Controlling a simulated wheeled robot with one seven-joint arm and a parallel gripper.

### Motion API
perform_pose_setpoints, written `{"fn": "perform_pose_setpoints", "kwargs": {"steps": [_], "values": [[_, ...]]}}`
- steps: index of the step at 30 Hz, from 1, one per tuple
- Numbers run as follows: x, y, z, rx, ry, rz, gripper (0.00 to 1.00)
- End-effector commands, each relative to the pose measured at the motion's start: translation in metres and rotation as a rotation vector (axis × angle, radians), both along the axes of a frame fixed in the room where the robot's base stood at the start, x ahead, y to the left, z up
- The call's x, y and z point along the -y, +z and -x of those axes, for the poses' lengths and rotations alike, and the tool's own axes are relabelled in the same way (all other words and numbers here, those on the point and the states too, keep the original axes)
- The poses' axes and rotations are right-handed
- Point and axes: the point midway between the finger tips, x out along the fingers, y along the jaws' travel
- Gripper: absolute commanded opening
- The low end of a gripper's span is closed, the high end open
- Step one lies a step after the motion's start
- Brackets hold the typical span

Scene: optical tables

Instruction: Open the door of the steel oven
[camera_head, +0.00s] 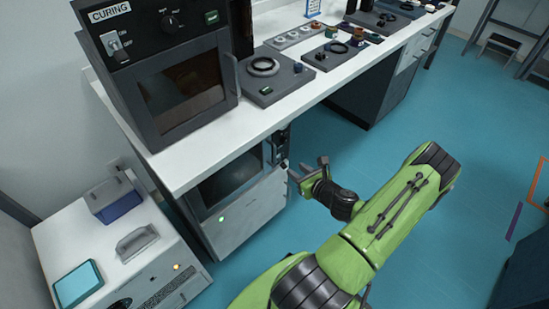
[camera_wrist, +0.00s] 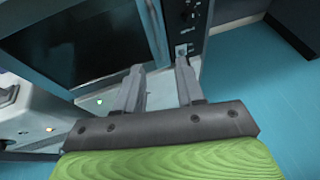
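A grey, steel-coloured oven (camera_head: 228,183) is built in under the white bench, with a dark window in its closed door. It fills the upper left of the wrist view, where its dark window (camera_wrist: 75,42) shows. A pale upright handle bar (camera_wrist: 156,30) runs along the right edge of the door. My gripper (camera_head: 306,168) is to the right of the oven front in the head view. In the wrist view my gripper (camera_wrist: 160,68) has its two fingers apart, with nothing held. The lower end of the bar shows near the gap between the fingertips; contact cannot be told.
A dark oven labelled CURING (camera_head: 180,80) stands on the bench (camera_head: 325,75), its door shut. Below the steel oven is a grey panel (camera_head: 245,218). A white cabinet (camera_head: 110,245) with a blue box (camera_head: 115,200) stands at the lower left.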

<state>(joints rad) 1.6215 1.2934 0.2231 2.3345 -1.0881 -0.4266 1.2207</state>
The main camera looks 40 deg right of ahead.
Motion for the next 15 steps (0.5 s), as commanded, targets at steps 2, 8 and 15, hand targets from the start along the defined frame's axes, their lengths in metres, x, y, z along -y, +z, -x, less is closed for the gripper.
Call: {"fn": "perform_pose_setpoints", "kwargs": {"steps": [2,8,15], "values": [[0.001,-0.005,-0.014,0.000,0.009,0.006,0.38],[0.008,-0.025,-0.060,0.000,0.013,0.010,0.38],[0.017,-0.047,-0.113,0.000,0.013,0.010,0.38]]}}
